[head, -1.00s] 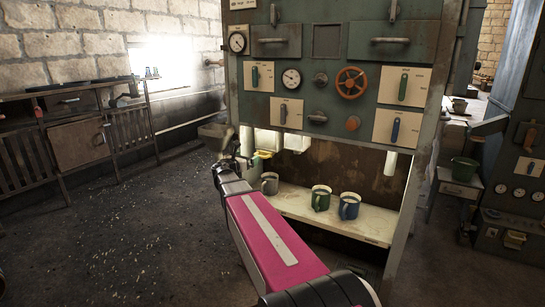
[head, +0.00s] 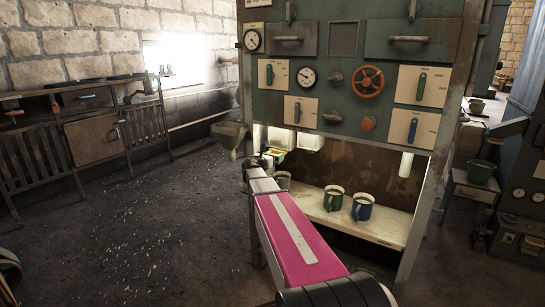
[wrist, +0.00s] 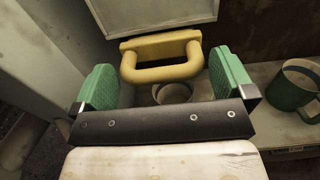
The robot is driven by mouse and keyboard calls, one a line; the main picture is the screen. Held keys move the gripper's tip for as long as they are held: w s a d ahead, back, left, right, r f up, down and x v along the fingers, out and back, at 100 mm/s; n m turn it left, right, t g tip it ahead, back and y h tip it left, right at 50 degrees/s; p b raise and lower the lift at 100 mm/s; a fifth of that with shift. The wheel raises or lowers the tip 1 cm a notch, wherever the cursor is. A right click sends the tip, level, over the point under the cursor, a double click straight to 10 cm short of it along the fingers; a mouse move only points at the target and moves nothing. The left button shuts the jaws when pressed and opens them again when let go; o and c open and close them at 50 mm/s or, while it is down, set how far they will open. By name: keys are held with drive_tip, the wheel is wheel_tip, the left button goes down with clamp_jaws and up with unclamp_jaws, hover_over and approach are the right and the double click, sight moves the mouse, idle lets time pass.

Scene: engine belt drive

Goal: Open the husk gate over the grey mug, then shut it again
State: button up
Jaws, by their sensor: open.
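The husk gate shows as a yellow handle (wrist: 162,58) under a pale chute in the wrist view. In the head view the gate (head: 275,156) is small, beneath the left chute. My gripper (wrist: 163,78) is open, with one green pad on each side of the handle. The handle lies between the pads, with a gap at each side. The grey mug (wrist: 172,92) stands below, seen through the handle and partly hidden by it and the gripper body. In the head view the grey mug (head: 283,180) is mostly behind my arm.
A green mug (head: 333,198) and a blue mug (head: 362,206) stand on the shelf (head: 395,231) to the right. The machine panel (head: 350,90) above carries levers, gauges and an orange handwheel (head: 367,82). Open floor (head: 150,215) lies to the left.

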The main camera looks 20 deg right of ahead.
drive_tip(key=shift+w+d, duration=0.25)
drive_tip(key=shift+d, duration=0.05)
drive_tip(key=shift+c, duration=0.3)
drive_tip(key=c, duration=0.9)
drive_tip(key=shift+v, duration=0.95)
drive_tip(key=o, duration=1)
drive_tip(key=shift+c, duration=0.2)
drive_tip(key=v, duration=1)
drive_tip(key=shift+s+a, duration=0.25)
drive_tip(key=shift+s, duration=0.05)
